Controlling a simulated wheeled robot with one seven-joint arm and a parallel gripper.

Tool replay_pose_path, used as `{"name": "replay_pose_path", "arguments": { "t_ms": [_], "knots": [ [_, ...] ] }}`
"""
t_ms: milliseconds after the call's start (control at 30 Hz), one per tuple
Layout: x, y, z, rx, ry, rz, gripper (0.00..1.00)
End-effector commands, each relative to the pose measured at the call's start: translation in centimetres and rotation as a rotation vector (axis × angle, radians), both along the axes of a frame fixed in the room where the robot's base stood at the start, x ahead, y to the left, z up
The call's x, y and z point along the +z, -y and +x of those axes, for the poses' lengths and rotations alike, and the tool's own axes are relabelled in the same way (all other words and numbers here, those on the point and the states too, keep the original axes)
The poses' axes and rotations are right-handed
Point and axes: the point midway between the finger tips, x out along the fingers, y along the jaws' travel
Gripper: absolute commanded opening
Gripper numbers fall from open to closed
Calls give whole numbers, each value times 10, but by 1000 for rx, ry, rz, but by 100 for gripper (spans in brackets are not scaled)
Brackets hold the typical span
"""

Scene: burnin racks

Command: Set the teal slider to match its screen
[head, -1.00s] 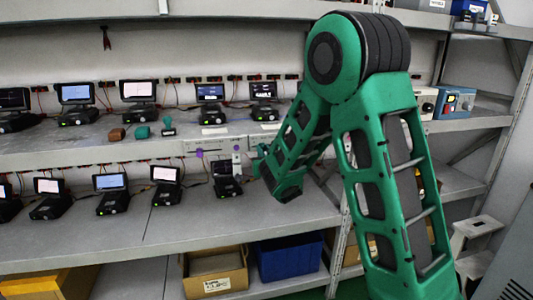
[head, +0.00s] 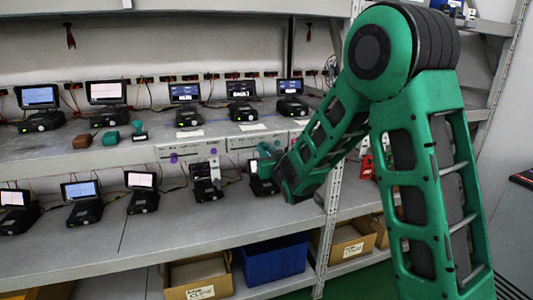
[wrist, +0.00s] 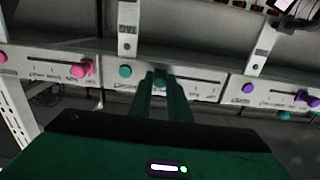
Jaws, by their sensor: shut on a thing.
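The teal slider knob (wrist: 160,82) sits in a slot on a pale panel (wrist: 205,90) on the shelf's front edge. In the wrist view my gripper (wrist: 161,78) is shut on it, the two green fingers hiding much of the knob. A round teal dot (wrist: 125,71) marks the panel left of the fingers; the slot with ticks runs on to the right. In the head view my gripper (head: 268,152) is at the right-hand panel (head: 248,143). Dark screens stand above, one (head: 240,89) with lettering too small to read surely; I cannot tell which belongs to the teal slider.
Neighbouring panels carry a pink knob (wrist: 80,70) and a purple knob (wrist: 302,98). Small screens on black bases (head: 142,190) line the lower shelf near my arm. A brown block (head: 82,141) and teal block (head: 110,138) lie on the upper shelf. A blue bin (head: 275,260) stands below.

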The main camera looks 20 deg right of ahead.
Motion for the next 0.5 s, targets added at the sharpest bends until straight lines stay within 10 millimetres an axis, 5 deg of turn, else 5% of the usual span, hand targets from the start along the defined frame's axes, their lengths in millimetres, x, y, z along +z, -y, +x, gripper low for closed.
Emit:
{"name": "replay_pose_path", "arguments": {
  "t_ms": [67, 100, 167, 500],
  "knots": [
    [-1, 6, 0, -11, -1, -6, 0],
    [-1, 7, 0, -12, -1, -6, 19],
    [-1, 7, 0, -12, -1, -6, 33],
    [0, 3, -2, -6, -1, -5, 34]
  ]
}}
